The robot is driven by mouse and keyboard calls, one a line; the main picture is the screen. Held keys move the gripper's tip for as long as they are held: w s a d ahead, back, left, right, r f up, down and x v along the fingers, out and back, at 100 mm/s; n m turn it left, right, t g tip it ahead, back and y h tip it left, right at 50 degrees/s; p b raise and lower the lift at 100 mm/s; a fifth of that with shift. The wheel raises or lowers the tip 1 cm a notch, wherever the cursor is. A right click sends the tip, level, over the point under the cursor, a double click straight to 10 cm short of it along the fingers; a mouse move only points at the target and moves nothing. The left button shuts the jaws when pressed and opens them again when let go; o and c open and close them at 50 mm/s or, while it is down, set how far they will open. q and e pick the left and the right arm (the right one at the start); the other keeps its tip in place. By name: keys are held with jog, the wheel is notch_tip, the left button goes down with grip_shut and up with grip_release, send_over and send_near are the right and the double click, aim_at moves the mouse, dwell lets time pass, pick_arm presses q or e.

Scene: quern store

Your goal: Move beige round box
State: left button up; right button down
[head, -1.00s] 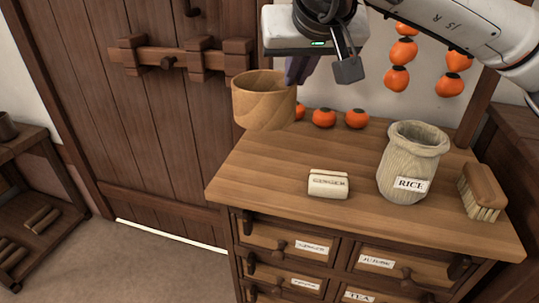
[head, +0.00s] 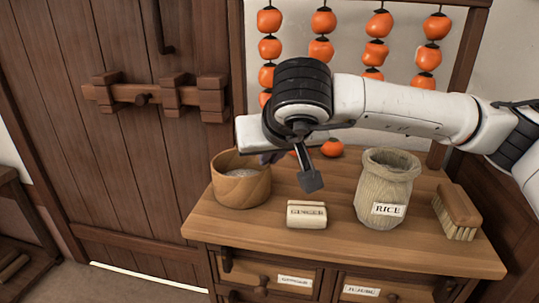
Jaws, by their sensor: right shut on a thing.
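The beige round box (head: 240,188) is an open, upright wooden tub at the left part of the cabinet top (head: 345,240). Pale contents show inside it. My left gripper is not in view.
A small ginger-labelled block (head: 306,214) lies right of the box. A rice sack (head: 386,190) and a brush (head: 457,212) stand farther right. Loose persimmons (head: 332,148) lie at the back, under hanging strings of persimmons. A wooden door (head: 130,140) is at left.

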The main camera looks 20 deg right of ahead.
jog(key=c, duration=1.9)
grip_release()
jog(key=shift+f, duration=0.1)
jog(key=shift+r+p, duration=0.25)
jog(key=shift+p, duration=0.05)
jog(key=v, duration=1.2)
jog(key=shift+f, duration=0.1)
